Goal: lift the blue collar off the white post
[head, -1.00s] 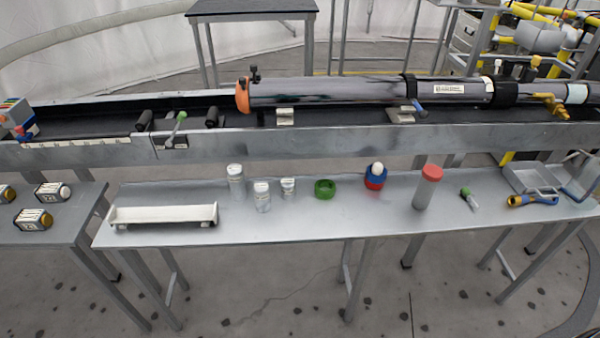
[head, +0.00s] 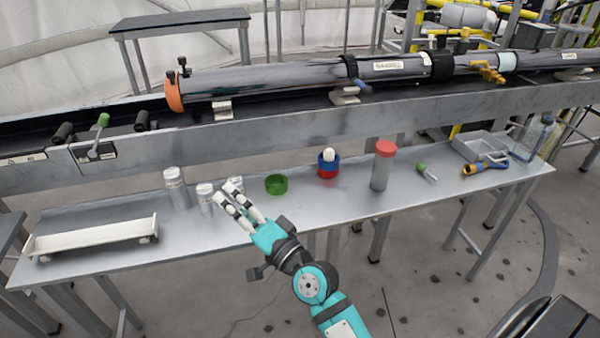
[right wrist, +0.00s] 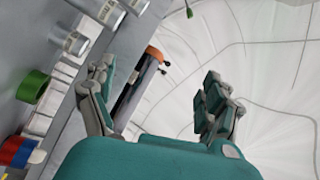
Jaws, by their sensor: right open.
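The white post (head: 328,154) stands on the metal table, its rounded tip showing above the blue collar (head: 328,163). The blue collar sits around the post, on top of a red ring (head: 327,174). In the right wrist view the blue collar (right wrist: 13,151) is at the lower left edge, on its side in the picture. My left gripper is not in view.
A green ring (head: 276,184) lies between my right gripper and the post. A red-capped cylinder (head: 380,170) stands right of the post. A long tube assembly (head: 270,80) runs behind the table.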

